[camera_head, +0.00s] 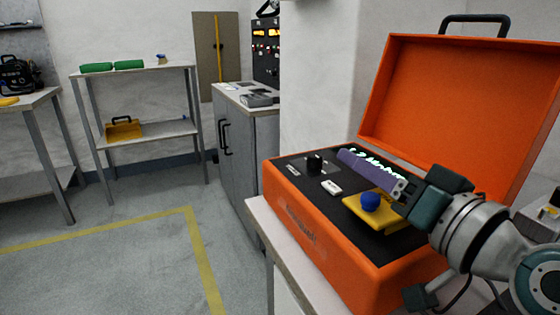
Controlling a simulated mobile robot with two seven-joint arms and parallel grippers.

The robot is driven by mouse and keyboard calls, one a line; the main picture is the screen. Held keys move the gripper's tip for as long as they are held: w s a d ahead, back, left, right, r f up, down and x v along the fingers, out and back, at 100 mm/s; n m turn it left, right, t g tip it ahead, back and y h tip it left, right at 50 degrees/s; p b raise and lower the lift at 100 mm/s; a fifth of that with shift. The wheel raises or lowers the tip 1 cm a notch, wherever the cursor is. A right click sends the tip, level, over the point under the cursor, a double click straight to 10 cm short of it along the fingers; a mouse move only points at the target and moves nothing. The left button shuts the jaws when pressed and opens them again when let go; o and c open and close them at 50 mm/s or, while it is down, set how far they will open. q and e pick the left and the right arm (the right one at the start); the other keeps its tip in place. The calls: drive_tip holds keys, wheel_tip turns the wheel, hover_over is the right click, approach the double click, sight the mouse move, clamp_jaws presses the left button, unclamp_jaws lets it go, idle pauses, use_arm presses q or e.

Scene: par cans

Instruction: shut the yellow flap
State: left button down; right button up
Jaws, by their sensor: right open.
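The yellow flap (386,219) is a small yellow panel set in the dark inside of an open orange case (318,232). A blue round knob (370,201) sits on it. The flap looks low and nearly level; I cannot tell whether it is fully shut. My right gripper (408,196) is open just right of the knob, its fingertips over the right side of the flap, partly hiding it. I cannot tell whether it touches. My left gripper is not in view.
The case's orange lid (460,105) stands open behind. A purple bar (366,164), a black knob (314,163) and a white switch (331,187) lie left of the gripper. A grey cabinet (250,150) stands beyond. The floor at left is clear.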

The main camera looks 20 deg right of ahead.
clamp_jaws()
idle(0.5)
idle(0.5)
drive_tip(key=shift+o, duration=1.5)
unclamp_jaws()
hover_over(420, 252)
